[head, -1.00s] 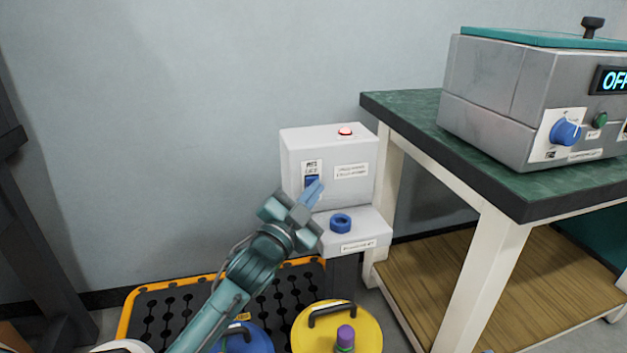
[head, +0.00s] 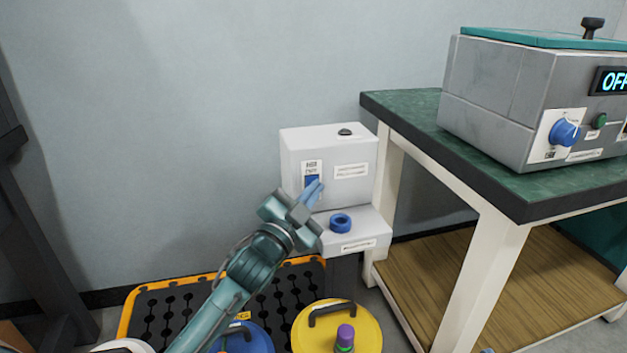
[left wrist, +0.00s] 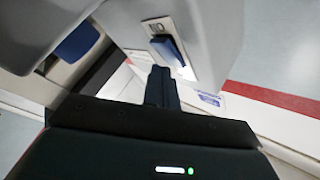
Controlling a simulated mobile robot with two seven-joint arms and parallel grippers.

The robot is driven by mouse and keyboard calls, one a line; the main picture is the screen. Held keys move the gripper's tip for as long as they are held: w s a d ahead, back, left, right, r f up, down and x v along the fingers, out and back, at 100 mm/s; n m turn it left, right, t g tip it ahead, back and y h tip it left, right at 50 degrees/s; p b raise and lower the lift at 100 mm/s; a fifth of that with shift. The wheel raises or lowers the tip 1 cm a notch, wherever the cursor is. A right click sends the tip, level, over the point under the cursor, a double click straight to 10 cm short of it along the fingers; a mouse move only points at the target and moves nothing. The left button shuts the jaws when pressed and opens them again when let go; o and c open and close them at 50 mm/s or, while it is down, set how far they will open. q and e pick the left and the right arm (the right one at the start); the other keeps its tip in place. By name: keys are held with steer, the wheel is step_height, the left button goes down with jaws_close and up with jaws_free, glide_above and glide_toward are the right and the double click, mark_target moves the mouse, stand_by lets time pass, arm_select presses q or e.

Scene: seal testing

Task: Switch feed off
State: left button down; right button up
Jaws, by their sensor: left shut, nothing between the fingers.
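The white feed box (head: 350,185) stands against the wall, left of the bench, with a dark, unlit lamp (head: 345,132) on top. On its front is a blue rocker switch (head: 311,181) on a labelled plate; it also shows in the left wrist view (left wrist: 170,52). My left gripper (head: 314,192) is shut and empty, its blue fingertips at the lower part of the switch. In the left wrist view the dark shut fingers (left wrist: 161,88) point at the switch's lower end; whether they touch cannot be told. My right gripper is not in view.
A blue ring-shaped knob (head: 340,222) sits on the ledge below the switch. A green-topped bench (head: 400,112) at right carries a grey machine (head: 500,100) showing OFF. A yellow-lidded container (head: 372,335) and an orange-edged black grate (head: 170,310) are on the floor.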

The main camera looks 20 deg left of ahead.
arm_select(q)
steer(key=shift+s+d, duration=0.3)
steer(key=shift+s, duration=0.2)
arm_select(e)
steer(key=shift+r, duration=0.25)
arm_select(q)
steer(key=shift+s+d+f+p, duration=0.1)
steer(key=shift+s+d+p, duration=0.1)
steer(key=shift+s+d, duration=0.4)
steer(key=shift+s+d+f+p, duration=0.2)
steer(key=shift+s+d, duration=0.15)
steer(key=shift+s, duration=0.45)
steer(key=shift+s+d+f+p, duration=0.1)
steer(key=shift+s+d+p, duration=0.1)
steer(key=shift+s+d, duration=0.4)
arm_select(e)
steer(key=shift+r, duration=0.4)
arm_select(q)
steer(key=shift+s+a+r, duration=0.1)
steer(key=shift+a, duration=0.05)
